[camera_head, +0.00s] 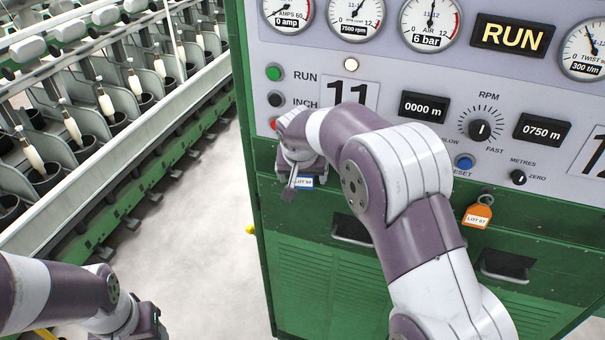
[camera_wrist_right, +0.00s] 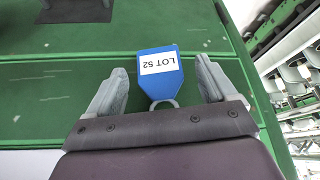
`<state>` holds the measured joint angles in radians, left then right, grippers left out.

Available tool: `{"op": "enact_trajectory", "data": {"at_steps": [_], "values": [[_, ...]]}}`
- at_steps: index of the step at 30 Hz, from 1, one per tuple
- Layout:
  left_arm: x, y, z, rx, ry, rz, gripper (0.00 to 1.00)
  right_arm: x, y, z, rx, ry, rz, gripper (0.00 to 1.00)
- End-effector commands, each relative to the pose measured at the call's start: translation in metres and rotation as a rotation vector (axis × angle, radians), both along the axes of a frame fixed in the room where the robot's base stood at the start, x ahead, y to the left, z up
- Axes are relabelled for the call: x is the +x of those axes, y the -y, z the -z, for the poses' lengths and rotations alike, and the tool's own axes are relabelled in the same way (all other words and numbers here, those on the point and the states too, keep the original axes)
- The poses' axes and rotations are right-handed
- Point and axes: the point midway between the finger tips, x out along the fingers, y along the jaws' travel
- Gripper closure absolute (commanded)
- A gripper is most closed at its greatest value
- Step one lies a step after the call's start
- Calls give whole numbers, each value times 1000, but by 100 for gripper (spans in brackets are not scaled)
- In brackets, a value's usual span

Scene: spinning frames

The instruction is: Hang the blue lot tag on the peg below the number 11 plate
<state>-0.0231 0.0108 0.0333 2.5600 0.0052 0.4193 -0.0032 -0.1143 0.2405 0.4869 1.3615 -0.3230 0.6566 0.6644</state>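The blue lot tag (camera_wrist_right: 158,76), with a white LOT 52 label, lies between the spread fingers of my right gripper (camera_wrist_right: 163,74) in the right wrist view. Gaps show on both sides of the tag, and its ring is near the palm. I cannot tell what bears the tag. The number 11 plate (camera_head: 358,92) is partly covered by my right arm; the peg below it is not visible. My left gripper (camera_head: 148,326) is low left, its fingers out of view.
An orange lot tag (camera_head: 477,215) hangs from a peg (camera_head: 486,198) right of my right arm. The grey panel above carries gauges, a green button (camera_head: 273,73) and a blue button (camera_head: 464,162). Spinning frames (camera_head: 100,110) stand at left, with clear floor (camera_head: 195,245) between.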

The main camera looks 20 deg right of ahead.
Motion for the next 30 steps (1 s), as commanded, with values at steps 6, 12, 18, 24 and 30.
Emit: {"op": "enact_trajectory", "data": {"at_steps": [6, 12, 18, 24, 30], "values": [[0, 0, 0, 0, 0, 0, 47, 0, 0, 0, 0, 0, 0, 16], [0, 0, 13, 0, 0, 0, 47, -9, -3, -16, 0, 4, -1, 16], [0, 0, 32, 0, 0, 0, 47, -32, -12, -65, 1, 6, -1, 16], [0, 0, 12, 0, 0, 0, 47, -49, -17, -111, 1, -1, -1, 16], [0, 0, 11, 0, 0, 0, 47, -53, -27, -96, -28, -3, -156, 16]]}}
